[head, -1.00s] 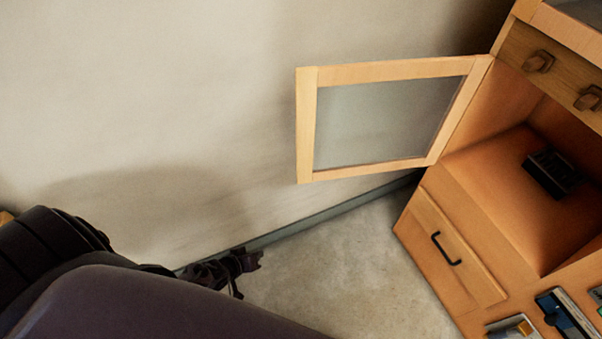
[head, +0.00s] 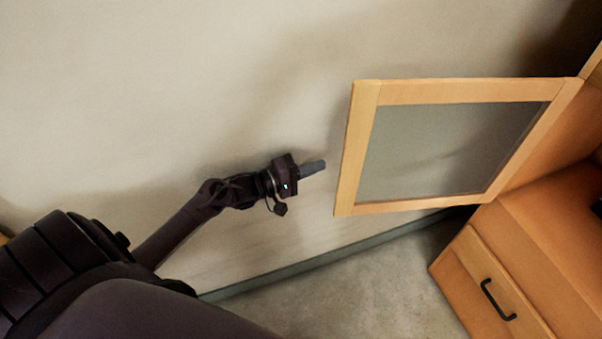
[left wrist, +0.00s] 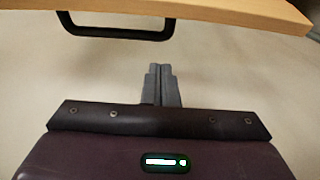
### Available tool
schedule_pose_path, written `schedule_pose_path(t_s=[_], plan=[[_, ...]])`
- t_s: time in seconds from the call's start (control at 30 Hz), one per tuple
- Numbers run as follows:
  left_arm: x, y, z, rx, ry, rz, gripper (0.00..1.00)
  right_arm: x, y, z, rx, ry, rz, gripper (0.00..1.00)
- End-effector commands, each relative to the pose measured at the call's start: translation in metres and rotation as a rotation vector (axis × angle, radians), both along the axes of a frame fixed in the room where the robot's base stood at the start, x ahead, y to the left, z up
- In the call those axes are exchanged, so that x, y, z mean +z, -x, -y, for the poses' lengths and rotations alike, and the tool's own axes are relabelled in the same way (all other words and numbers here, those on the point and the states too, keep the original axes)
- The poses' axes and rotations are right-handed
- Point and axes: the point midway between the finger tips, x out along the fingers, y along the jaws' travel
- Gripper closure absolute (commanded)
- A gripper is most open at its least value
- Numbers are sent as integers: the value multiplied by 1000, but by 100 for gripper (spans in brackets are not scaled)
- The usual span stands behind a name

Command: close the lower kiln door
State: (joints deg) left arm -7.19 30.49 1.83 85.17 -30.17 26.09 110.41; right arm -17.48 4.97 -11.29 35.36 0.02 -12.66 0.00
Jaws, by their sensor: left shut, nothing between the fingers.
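The lower kiln door shows as a light-wood framed door with a glass pane (head: 357,150), swung wide open from its hinge side on the wooden cabinet. My left gripper (head: 318,167) is shut and empty, just left of the door's free edge, with a small gap in the head view. In the left wrist view the closed fingers (left wrist: 161,84) point toward a wooden edge (left wrist: 200,12) with a black bar handle (left wrist: 115,33), likely the door's. The fingers look apart from it. My right gripper is in neither view.
The cabinet's open compartment (head: 560,215) is at the right. Below it is a wooden drawer front with a black handle (head: 497,300). A plain wall (head: 200,90) stands behind, and bare concrete floor (head: 370,285) lies below the door.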

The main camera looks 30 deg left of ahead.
Motion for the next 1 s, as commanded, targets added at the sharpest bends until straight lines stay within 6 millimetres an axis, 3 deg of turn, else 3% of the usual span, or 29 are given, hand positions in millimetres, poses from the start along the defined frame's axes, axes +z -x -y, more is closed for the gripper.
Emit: schedule_pose_path(t_s=[0.2, 0.5, 1.0], plan=[[1, -31, 20, 0, 0, 2, 100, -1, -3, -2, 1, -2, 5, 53], [0, -2, 40, 1, -2, -1, 100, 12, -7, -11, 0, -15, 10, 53], [0, 4, 44, 3, -1, 0, 100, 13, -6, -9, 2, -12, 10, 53]])
